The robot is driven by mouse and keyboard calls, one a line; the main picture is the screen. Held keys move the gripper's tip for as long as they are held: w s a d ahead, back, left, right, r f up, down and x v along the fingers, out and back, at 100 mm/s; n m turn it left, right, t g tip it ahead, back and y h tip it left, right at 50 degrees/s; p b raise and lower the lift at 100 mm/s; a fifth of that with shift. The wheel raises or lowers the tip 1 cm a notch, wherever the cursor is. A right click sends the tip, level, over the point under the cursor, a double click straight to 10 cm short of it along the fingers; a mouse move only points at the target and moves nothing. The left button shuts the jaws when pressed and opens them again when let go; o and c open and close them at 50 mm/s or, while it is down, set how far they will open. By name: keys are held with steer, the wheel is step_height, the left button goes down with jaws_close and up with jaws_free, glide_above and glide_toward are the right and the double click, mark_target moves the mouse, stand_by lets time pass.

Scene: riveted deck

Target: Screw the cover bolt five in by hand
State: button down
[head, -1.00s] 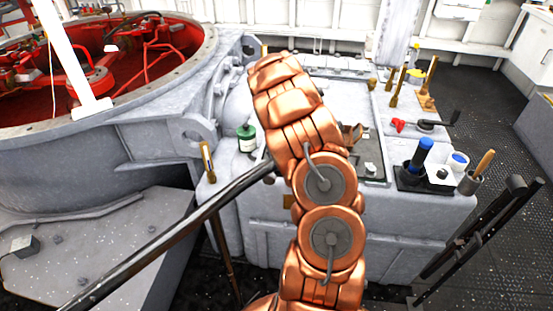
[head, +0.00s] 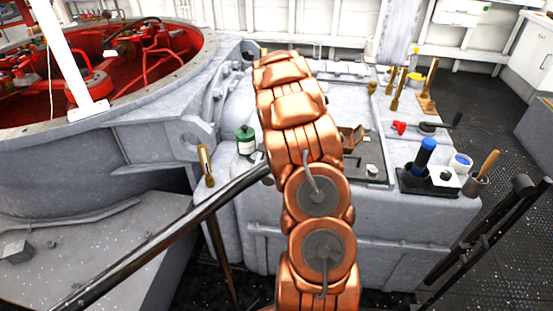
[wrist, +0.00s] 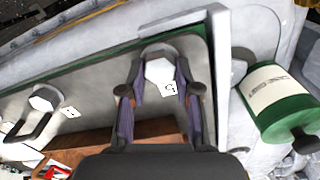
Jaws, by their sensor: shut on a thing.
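In the wrist view, my gripper (wrist: 160,80) has its two purple-padded fingers closed on opposite sides of a light hex bolt head (wrist: 159,66). The bolt sits near the corner of a grey cover (wrist: 100,88) with a green edge. A small white tag with a dark mark (wrist: 168,88) lies beside the bolt, between the fingers; I cannot read it surely. Another hex bolt (wrist: 44,98) with its own tag stands farther left on the cover. The bolt's shank is hidden. In the head view, my copper arm hides the gripper and held bolt; the cover's right part (head: 372,150) shows.
A green bottle (wrist: 282,100) stands close to the right of my gripper; it also shows in the head view (head: 246,140). A brown wooden box (head: 352,138) is on the cover. A blue-handled tool (head: 424,155) and brass pieces (head: 428,88) stand at the right.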

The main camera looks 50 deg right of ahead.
steer(key=c, duration=0.8)
jaws_free()
steer(key=shift+r, duration=0.15)
step_height(320, 180, up, 12)
steer(key=shift+f, duration=0.1)
stand_by(0.4)
